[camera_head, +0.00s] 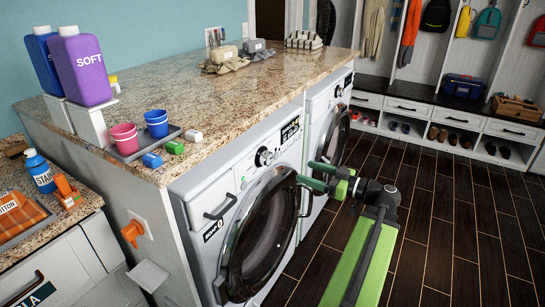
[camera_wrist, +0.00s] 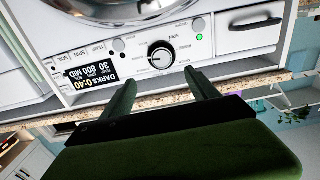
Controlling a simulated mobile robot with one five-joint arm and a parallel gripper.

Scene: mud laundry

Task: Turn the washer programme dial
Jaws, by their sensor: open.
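The front washer (camera_head: 205,200) stands under the granite counter with its round dark-glass door shut. Its programme dial (camera_head: 264,157), a black knob with a silver ring, is on the upper front panel. The dial also shows in the wrist view (camera_wrist: 161,55), where the panel appears upside down, beside a black display (camera_wrist: 90,77) reading "DARKS 0:40 30 800 MID". My gripper (camera_head: 304,172) is open and empty, in front of the washer to the right of the dial. In the wrist view my gripper's two green fingers (camera_wrist: 160,80) are spread apart, with the dial beyond them and not touched.
A second washer-like machine (camera_head: 322,110) stands to the right. The dark tiled floor (camera_head: 450,215) at right is clear.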

